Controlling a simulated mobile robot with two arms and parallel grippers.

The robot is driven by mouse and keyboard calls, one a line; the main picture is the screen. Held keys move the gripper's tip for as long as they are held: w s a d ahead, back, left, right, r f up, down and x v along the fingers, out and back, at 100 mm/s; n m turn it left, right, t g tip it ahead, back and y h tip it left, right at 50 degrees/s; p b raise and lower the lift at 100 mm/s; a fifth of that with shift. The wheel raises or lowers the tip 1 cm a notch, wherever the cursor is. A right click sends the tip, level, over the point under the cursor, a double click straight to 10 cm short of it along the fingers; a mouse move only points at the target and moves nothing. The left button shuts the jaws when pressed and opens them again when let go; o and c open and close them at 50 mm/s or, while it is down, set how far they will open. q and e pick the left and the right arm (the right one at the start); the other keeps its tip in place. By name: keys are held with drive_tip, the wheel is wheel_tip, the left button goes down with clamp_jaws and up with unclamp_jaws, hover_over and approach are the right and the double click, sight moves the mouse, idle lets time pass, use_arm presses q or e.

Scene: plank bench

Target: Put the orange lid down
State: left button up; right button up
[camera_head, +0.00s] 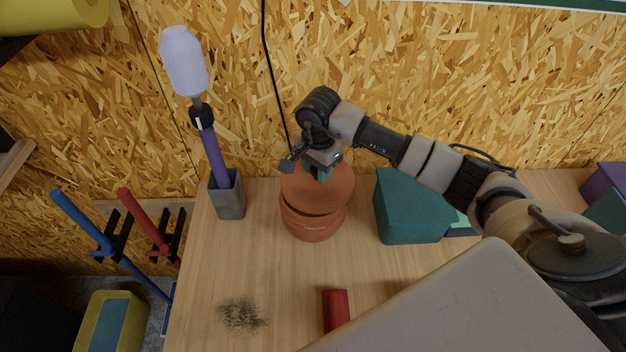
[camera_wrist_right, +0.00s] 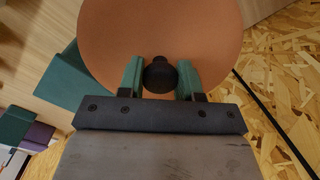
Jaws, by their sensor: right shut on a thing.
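The orange lid (camera_head: 335,190) is a round terracotta-coloured disc, seen over an orange pot (camera_head: 312,224) on the bench. In the head view the lid sits tilted over the pot's mouth; I cannot tell whether it touches the rim. My right gripper (camera_head: 318,172) is above the lid. In the right wrist view the lid (camera_wrist_right: 160,30) fills the upper middle, and the gripper (camera_wrist_right: 160,78) has its two green fingers closed on the lid's dark knob (camera_wrist_right: 160,76). My left gripper is not in view.
A grey holder (camera_head: 228,197) with a purple-handled brush stands left of the pot. A teal box (camera_head: 410,208) stands to the right. A red block (camera_head: 336,310) lies near the front.

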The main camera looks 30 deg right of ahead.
drive_tip(key=s+d+r+b, duration=0.3)
drive_tip(key=s+d+r, duration=0.15)
drive_tip(key=s, duration=0.45)
drive_tip(key=s+a+f+n, duration=0.2)
drive_tip(key=s+a+n, duration=0.3)
drive_tip(key=a+n, duration=0.6)
drive_tip(key=n, duration=0.3)
drive_tip(key=shift+a, duration=0.35)
drive_tip(key=shift+s+d, duration=0.1)
